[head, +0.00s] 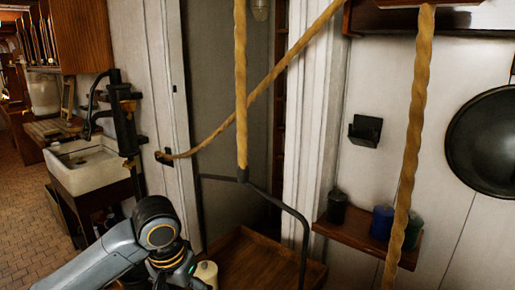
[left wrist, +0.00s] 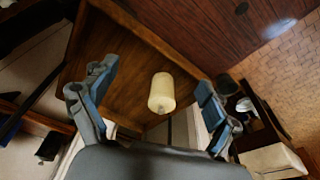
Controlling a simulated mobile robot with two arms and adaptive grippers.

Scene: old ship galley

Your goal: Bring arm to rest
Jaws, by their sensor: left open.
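My left arm enters the head view from the bottom left, and its gripper is mostly hidden below a wrist joint at the lower edge. In the left wrist view my left gripper (left wrist: 155,76) is open, its two blue-padded fingers wide apart. A cream cylinder (left wrist: 161,93) shows between the fingers, touching neither, over a brown wooden tray-like surface (left wrist: 118,50). In the head view the cream cylinder (head: 206,273) stands beside my wrist, by the wooden tray (head: 262,262) with a dark metal handle. My right gripper is in neither view.
Thick ropes (head: 412,140) hang across the head view. A small wall shelf (head: 362,236) at right holds dark, blue and green canisters. A white sink (head: 88,166) stands at left. A round dark pan (head: 488,130) hangs on the right wall. Tiled floor is open at far left.

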